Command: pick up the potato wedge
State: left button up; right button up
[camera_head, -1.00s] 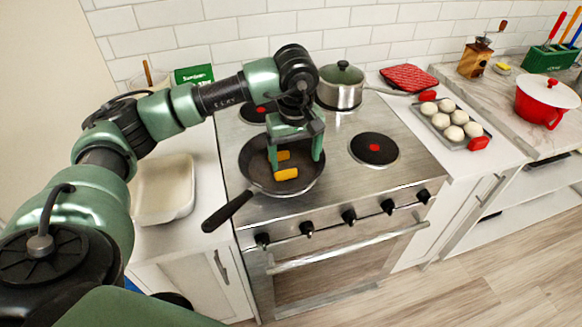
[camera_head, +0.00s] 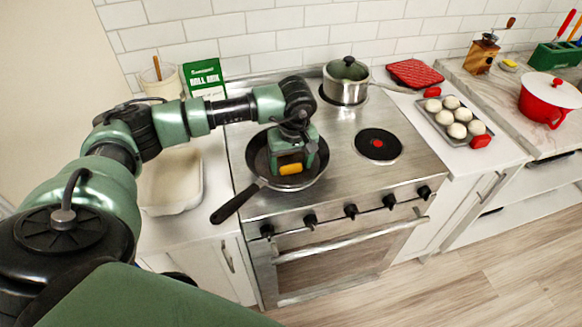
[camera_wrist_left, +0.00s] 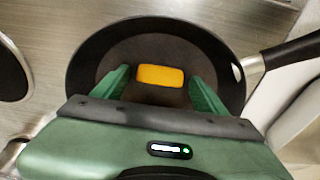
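A yellow-orange potato wedge (camera_head: 290,169) lies in the dark frying pan (camera_head: 257,160) on the front left of the stove. My left gripper (camera_head: 291,161) is down over the pan, with its green fingers apart on either side. In the left wrist view the wedge (camera_wrist_left: 160,75) shows between and just beyond the fingertips (camera_wrist_left: 158,88), with a gap to each finger. The fingers are open and grip nothing that I can see. The area under the gripper body is hidden, and a second wedge seen earlier does not show. My right gripper is not in view.
The pan handle (camera_head: 238,201) points front left. A lidded pot (camera_head: 346,88) stands behind, and a bare burner (camera_head: 378,145) is right of the pan. A white dish (camera_head: 170,190) sits on the left counter. A tray of pale round items (camera_head: 456,130) is on the right counter.

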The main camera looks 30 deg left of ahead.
pick_arm(q)
jog(key=c, duration=1)
jog(key=shift+r, duration=0.2)
